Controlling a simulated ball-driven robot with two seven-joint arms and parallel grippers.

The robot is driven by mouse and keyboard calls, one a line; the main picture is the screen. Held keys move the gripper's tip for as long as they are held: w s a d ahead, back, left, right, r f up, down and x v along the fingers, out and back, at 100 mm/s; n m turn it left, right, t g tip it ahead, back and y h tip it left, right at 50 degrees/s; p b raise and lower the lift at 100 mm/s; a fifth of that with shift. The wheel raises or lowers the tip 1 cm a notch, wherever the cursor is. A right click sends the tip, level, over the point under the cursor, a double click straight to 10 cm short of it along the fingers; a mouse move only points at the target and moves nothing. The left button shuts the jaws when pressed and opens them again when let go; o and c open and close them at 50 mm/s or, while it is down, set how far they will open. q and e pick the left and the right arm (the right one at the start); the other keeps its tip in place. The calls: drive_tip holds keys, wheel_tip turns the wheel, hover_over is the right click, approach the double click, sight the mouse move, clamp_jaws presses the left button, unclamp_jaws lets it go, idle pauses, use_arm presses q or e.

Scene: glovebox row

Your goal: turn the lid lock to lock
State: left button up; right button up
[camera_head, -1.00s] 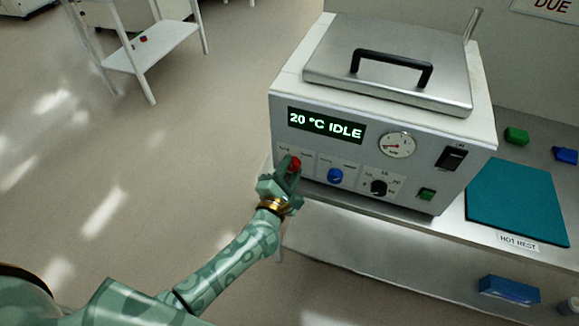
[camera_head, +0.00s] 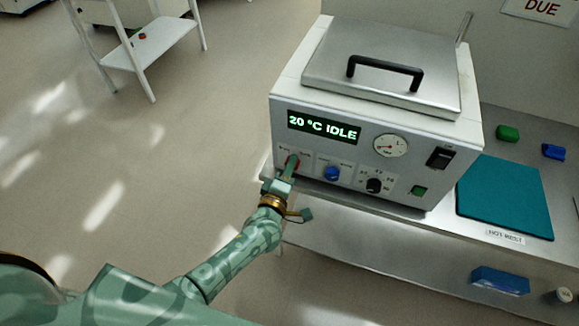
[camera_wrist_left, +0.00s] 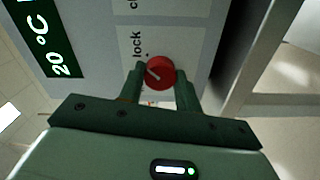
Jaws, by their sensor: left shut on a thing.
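The lid lock is a round red knob (camera_head: 293,161) on the left of the machine's front panel, below the display. In the left wrist view the red knob (camera_wrist_left: 160,72) shows a pale pointer line, and the word "lock" stands on the plate beside it. My left gripper (camera_head: 288,168) is at the knob, its fingers shut on it from both sides; they also show in the left wrist view (camera_wrist_left: 159,88). The machine (camera_head: 283,115) has a closed steel lid (camera_head: 385,75) with a black handle, and its display (camera_head: 324,128) reads "20 °C IDLE". My right gripper is not in view.
To the right of the red knob are a blue knob (camera_head: 332,174), a black dial (camera_head: 374,186) and a green switch (camera_head: 419,191). A teal mat (camera_head: 505,196) lies on the bench at right, with green (camera_head: 508,133) and blue (camera_head: 554,151) blocks behind it. Open floor lies left.

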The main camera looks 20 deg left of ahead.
use_arm(q)
drive_tip(key=shift+f+m, duration=0.1)
drive_tip(key=shift+m, duration=0.3)
drive_tip(key=o, duration=1)
drive_tip(key=shift+c, duration=0.2)
drive_tip(key=s+p, duration=0.2)
drive_tip(key=s, duration=1.4)
drive_tip(key=shift+s+a+p, duration=0.2)
drive_tip(key=shift+a+p, duration=0.1)
